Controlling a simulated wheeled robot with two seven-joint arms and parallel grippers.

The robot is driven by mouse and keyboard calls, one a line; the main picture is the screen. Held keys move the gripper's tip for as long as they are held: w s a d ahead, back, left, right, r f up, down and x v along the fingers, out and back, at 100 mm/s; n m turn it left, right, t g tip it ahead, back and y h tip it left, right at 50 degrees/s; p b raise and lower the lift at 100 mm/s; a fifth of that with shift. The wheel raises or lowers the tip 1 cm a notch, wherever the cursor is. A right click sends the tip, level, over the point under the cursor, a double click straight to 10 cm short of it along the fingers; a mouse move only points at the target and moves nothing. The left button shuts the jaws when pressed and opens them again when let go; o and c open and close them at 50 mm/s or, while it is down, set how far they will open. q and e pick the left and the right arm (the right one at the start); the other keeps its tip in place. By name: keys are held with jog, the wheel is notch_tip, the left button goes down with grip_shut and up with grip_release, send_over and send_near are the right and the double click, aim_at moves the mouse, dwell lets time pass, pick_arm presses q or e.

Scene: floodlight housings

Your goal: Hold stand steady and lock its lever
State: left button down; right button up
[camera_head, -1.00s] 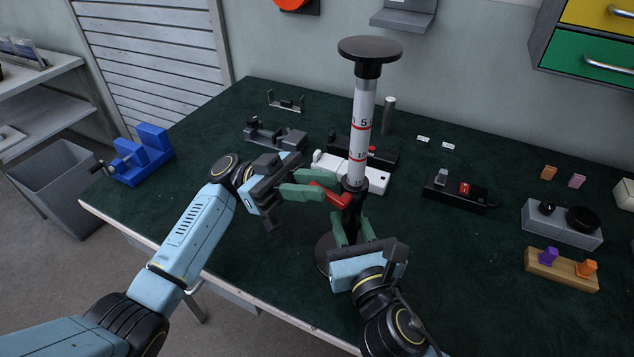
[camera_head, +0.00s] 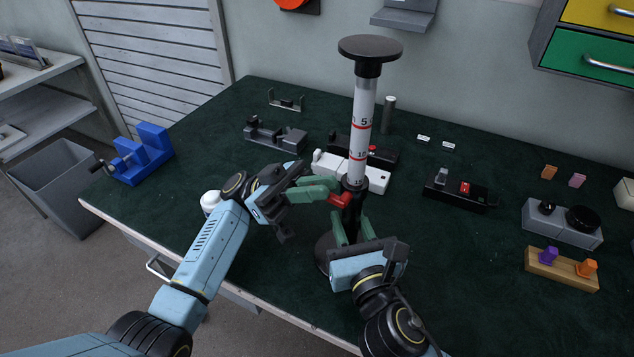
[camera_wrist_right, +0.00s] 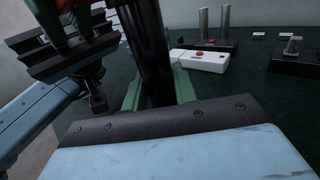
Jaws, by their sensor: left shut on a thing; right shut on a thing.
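The stand has a round black top plate (camera_head: 370,48), a white marked column (camera_head: 361,130), a dark lower post and a round black base (camera_head: 322,250). It stands upright on the table. Its red lever (camera_head: 341,201) sticks out to the left at the collar below the column. My left gripper (camera_head: 335,188) is shut on the lever, its green fingers partly covering it. The lever also shows in the right wrist view (camera_wrist_right: 66,5). My right gripper (camera_head: 352,232) is shut on the dark lower post, which also shows in the right wrist view (camera_wrist_right: 150,50).
A white box (camera_head: 375,180) and black fixtures (camera_head: 275,137) stand behind the stand. A black device (camera_head: 456,192), a grey block (camera_head: 560,225) and a wooden block (camera_head: 560,270) lie to the right. A blue vise (camera_head: 140,155) stands at the left edge. The right front tabletop is clear.

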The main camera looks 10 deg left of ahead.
pick_arm(q)
jog(key=shift+f, duration=0.1)
jog(key=c, duration=1.8)
grip_release()
jog(key=shift+o, duration=0.2)
notch_tip(320, 180, up, 10)
jog(key=shift+r, duration=0.1)
pick_arm(e)
jog(key=o, duration=1.1)
jog(key=shift+s, duration=0.1)
